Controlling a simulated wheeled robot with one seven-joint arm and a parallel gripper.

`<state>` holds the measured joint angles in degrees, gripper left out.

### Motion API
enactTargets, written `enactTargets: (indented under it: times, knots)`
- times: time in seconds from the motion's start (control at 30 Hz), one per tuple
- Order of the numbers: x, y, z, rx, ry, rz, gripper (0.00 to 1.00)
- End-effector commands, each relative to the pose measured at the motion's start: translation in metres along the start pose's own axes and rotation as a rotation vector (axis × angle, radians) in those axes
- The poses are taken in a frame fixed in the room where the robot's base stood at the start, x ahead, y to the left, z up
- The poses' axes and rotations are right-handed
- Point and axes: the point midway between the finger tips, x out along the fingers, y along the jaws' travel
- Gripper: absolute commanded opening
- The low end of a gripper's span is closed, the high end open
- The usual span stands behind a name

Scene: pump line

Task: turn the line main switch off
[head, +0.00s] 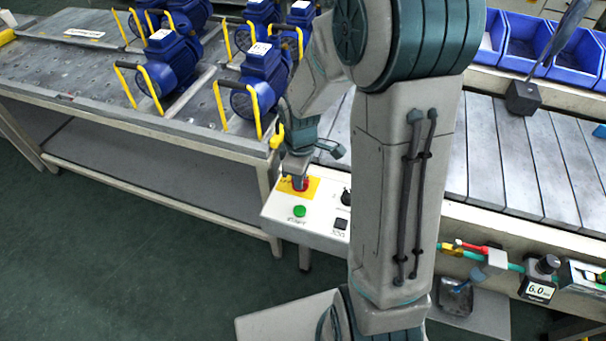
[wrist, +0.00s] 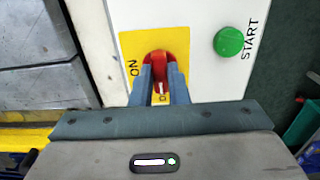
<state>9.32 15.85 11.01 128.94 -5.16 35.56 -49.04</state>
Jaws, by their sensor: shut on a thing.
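The line main switch is a red rotary knob (head: 300,185) on a yellow plate (head: 314,187) on the white control panel. The wrist view shows the knob (wrist: 157,58) close up, with ON printed to its left and a second label mostly hidden between my fingers. A pale mark on the knob points toward the bottom of the wrist picture, at that hidden label. My gripper (wrist: 160,78) is shut on the knob, one finger on each side. In the head view my gripper (head: 298,177) comes down onto the knob from above, and my arm hides the panel's right part.
A green START button (wrist: 228,42) sits beside the plate, with a black switch (head: 341,224) nearby on the panel. A bench (head: 95,78) with several blue pumps (head: 170,62) stands left.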

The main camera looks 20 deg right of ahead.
Motion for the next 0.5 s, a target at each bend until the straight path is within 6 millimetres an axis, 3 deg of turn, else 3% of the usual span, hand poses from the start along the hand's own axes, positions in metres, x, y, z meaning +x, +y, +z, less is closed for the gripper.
enactTargets:
  times: [0.4,0.43,0.5]
  knots:
    - [0.0011,-0.0021,0.0005,-0.01,-0.003,-0.005,0.0]
    - [0.0011,-0.0021,0.0005,-0.01,-0.003,-0.005,0.2]
    - [0.001,-0.0019,0.0004,-0.009,-0.003,-0.005,0.36]
